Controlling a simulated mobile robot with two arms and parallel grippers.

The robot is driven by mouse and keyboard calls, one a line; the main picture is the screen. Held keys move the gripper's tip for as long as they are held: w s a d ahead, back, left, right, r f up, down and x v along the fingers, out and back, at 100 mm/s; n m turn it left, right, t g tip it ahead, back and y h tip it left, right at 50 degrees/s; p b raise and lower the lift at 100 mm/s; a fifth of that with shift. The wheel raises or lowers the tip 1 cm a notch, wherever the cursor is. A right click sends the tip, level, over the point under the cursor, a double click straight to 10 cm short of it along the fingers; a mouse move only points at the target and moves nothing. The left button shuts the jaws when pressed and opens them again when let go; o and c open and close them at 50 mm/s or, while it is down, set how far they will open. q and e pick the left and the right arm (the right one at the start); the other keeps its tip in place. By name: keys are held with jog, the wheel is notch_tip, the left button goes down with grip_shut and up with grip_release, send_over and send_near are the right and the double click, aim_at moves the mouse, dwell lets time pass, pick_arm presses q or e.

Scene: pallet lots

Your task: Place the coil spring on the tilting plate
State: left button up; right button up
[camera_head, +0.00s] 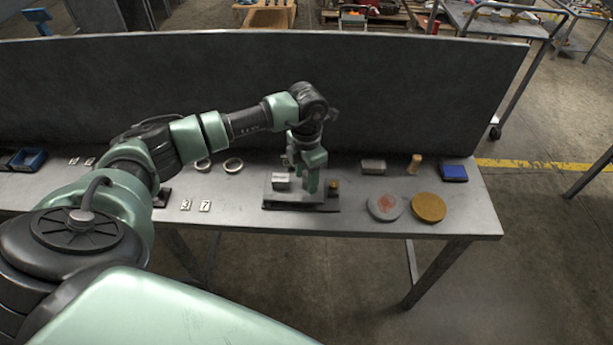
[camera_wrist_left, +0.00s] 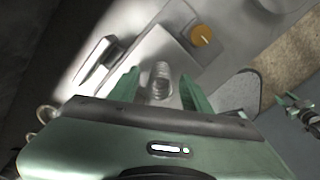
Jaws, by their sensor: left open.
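The tilting plate (camera_head: 306,201) is a grey metal platform on the bench, and it also shows in the left wrist view (camera_wrist_left: 182,38). A pale block (camera_head: 281,181) and a brass weight (camera_head: 333,186) sit at its two ends. My left gripper (camera_head: 312,185) is over the plate, pointing down. In the left wrist view its fingers (camera_wrist_left: 160,84) are open on either side of the coil spring (camera_wrist_left: 160,80), with visible gaps. The spring appears to stand on the plate; the head view hides it. What looks like my right gripper (camera_wrist_left: 298,110) shows small at the wrist view's right edge, its jaws unclear.
Right of the plate are a grey-red disc (camera_head: 385,207), an ochre disc (camera_head: 429,207), a grey block (camera_head: 373,166), a wooden cylinder (camera_head: 414,164) and a blue box (camera_head: 454,173). Metal rings (camera_head: 233,165) and number tiles (camera_head: 205,206) lie left. A dark panel (camera_head: 420,95) stands behind.

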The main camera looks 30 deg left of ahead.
aim_at(306, 173)
pick_arm(q)
notch_tip(306, 173, up, 11)
jog(key=b, duration=0.2)
jog(key=shift+f+b, duration=0.1)
jog(key=shift+b, duration=0.25)
jog(key=shift+r, duration=0.55)
dwell(0.3)
